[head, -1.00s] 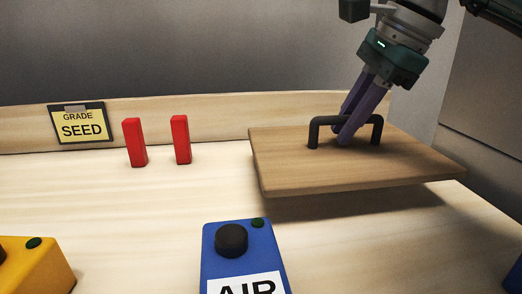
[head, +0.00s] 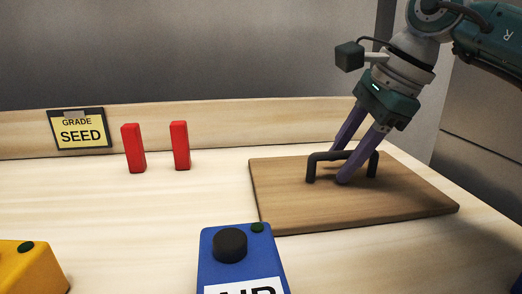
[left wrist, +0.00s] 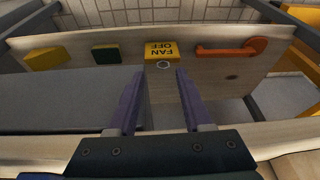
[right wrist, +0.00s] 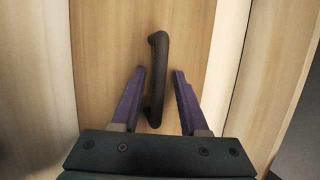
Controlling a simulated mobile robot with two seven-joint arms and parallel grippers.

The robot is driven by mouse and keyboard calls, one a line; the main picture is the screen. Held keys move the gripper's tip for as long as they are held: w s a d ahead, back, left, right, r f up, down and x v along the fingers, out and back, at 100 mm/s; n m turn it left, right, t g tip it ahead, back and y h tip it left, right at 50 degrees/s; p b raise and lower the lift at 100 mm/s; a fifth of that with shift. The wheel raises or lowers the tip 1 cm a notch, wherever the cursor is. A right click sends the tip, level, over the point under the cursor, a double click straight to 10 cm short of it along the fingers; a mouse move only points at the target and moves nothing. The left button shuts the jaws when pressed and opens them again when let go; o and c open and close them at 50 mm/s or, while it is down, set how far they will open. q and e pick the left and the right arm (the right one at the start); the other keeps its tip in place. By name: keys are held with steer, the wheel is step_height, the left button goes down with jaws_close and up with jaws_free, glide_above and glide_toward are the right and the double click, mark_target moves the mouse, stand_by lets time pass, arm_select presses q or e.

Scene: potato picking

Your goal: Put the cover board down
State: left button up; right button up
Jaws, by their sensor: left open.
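The cover board (head: 290,205) is a brown wooden plate with a dark bar handle (head: 343,156) on top. It lies flat on the pale wooden table at the right in the head view. My right gripper (head: 338,166) is open with its purple fingers on either side of the handle.
A blue AIR box (head: 240,265) with a black knob stands in front of the board. Two red blocks (head: 133,148) and a GRADE SEED sign (head: 80,129) are at the back left. A yellow box (head: 30,270) is front left. The left wrist view shows an orange handle (left wrist: 230,49).

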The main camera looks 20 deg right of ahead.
mark_target(361, 184)
steer(key=shift+s+r, duration=0.1)
steer(key=shift+r, duration=0.2)
steer(key=p+v, duration=0.1)
steer(key=v, duration=0.6)
steer(key=shift+p, duration=0.3)
stand_by(0.9)
